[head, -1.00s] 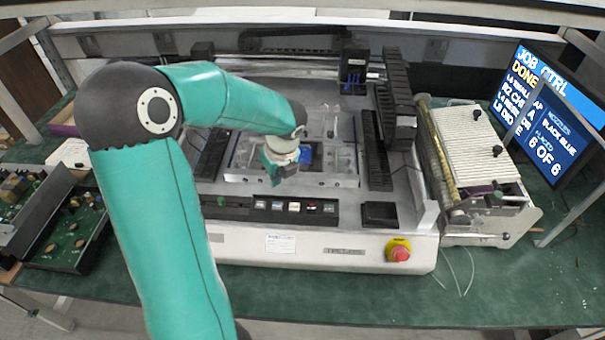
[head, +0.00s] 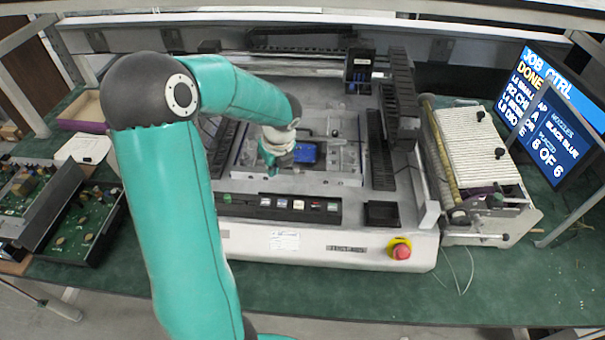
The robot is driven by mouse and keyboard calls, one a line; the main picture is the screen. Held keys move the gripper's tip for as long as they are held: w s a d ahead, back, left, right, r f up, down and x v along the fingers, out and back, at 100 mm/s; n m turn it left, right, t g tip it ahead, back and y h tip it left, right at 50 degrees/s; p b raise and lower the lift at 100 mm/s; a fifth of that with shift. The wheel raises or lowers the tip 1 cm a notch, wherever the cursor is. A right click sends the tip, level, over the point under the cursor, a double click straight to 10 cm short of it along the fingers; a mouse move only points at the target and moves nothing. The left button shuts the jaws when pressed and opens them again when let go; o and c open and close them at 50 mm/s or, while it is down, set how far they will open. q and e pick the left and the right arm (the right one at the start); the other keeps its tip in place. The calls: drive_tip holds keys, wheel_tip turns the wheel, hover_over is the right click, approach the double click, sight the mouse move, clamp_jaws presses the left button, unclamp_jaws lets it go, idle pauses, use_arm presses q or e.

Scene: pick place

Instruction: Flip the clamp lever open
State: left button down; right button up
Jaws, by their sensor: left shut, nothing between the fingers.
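My left gripper (head: 272,166) is shut and empty. It hangs over the left side of the work bed in the pick-and-place machine (head: 350,205), just left of a blue board (head: 306,153) in the metal clamp frame (head: 335,180). My wrist hides the left part of the frame and may cover part of the board. Small upright metal parts (head: 333,130) stand behind the board. I cannot tell which part is the clamp lever or how it is set. My right gripper is not in view.
A row of buttons (head: 298,204) and a red stop knob (head: 401,250) are on the machine's front. A feeder (head: 475,150) and a screen (head: 550,115) reading "DONE" and "6 OF 6" stand at the right. Trays of circuit boards (head: 88,235) lie at the left.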

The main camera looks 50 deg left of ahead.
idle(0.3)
use_arm(q)
drive_tip(key=shift+s+d, duration=0.15)
drive_tip(key=shift+d, duration=0.1)
drive_tip(key=s+d, duration=0.1)
drive_tip(key=s+d+r, duration=0.1)
drive_tip(key=s, duration=0.1)
drive_tip(key=shift+r, duration=0.2)
drive_tip(key=s+a+v, duration=0.1)
drive_tip(key=s+v, duration=0.1)
drive_tip(key=v, duration=0.7)
drive_tip(key=shift+b, duration=0.3)
